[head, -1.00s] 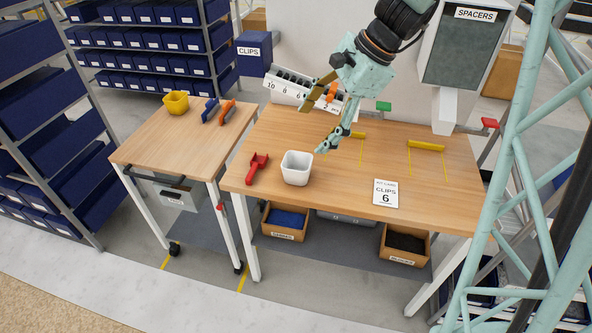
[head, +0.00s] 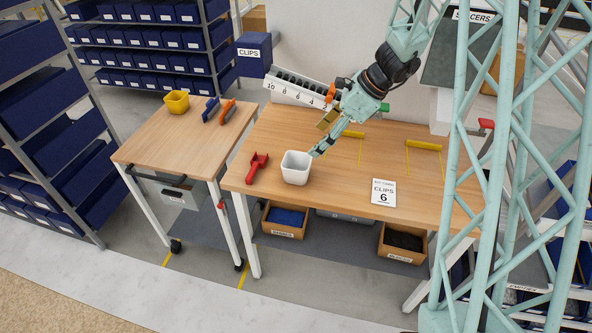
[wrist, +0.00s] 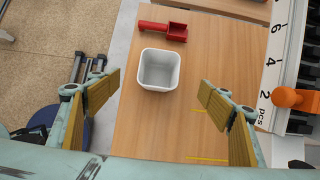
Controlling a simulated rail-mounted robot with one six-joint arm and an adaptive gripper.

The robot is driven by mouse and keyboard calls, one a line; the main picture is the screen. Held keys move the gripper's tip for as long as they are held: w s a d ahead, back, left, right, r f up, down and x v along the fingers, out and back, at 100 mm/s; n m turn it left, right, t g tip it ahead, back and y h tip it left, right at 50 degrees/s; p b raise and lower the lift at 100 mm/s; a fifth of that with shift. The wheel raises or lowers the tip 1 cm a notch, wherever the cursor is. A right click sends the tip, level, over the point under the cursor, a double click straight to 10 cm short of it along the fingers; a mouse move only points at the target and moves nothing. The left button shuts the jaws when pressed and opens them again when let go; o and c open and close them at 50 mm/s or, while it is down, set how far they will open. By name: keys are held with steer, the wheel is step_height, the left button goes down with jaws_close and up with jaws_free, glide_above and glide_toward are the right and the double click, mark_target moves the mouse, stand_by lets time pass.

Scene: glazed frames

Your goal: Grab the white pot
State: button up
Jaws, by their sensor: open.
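The white pot (head: 296,168) stands upright and empty on the front left part of the wooden workbench. It also shows in the wrist view (wrist: 159,69), ahead of and between my fingers. My gripper (head: 321,147) is just right of and above the pot in the head view. In the wrist view my gripper (wrist: 158,93) is open, its two tan finger pads wide apart with nothing between them at the tips. I cannot tell whether a finger touches the pot, but a gap shows in the wrist view.
A red scoop (head: 257,168) lies left of the pot. A kit card (head: 383,192) reading "CLIPS 6" lies to the right. A numbered rack (head: 298,90) with an orange slider stands behind. A side table (head: 170,140) at left holds a yellow cup (head: 176,102).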

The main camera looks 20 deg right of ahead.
steer(key=shift+w+d+f, duration=0.1)
steer(key=shift+f, duration=0.05)
stand_by(0.3)
glide_toward(297, 161)
steer(key=s+a, duration=0.3)
steer(key=shift+w+a+b, duration=0.2)
steer(key=shift+b, duration=0.25)
steer(key=shift+x, duration=2.65)
steer(key=shift+s, duration=0.15)
